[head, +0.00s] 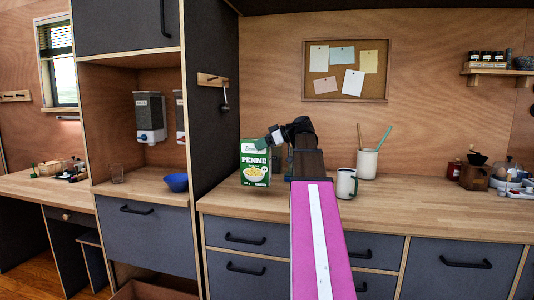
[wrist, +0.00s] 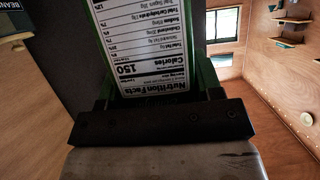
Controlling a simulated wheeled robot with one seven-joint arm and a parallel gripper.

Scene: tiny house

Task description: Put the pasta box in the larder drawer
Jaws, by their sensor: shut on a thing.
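The pasta box (head: 254,165) is green, with "PENNE" and a bowl on its front, and stands upright in the head view. My gripper (head: 273,138) is shut on its upper right part. In the wrist view the box's white nutrition panel (wrist: 148,50) faces the camera between the fingers of my gripper (wrist: 160,100). I cannot tell whether the box touches the counter. A wooden drawer or box (head: 150,291), seen from above, stands out low under the tall cabinet and is cut by the frame edge. I cannot tell if it is the larder drawer.
The wooden counter (head: 420,210) holds a white mug (head: 346,184) and a utensil crock (head: 367,163). The closed grey front (head: 148,240) is below. The tall cabinet's side panel (head: 212,120) stands left of the box.

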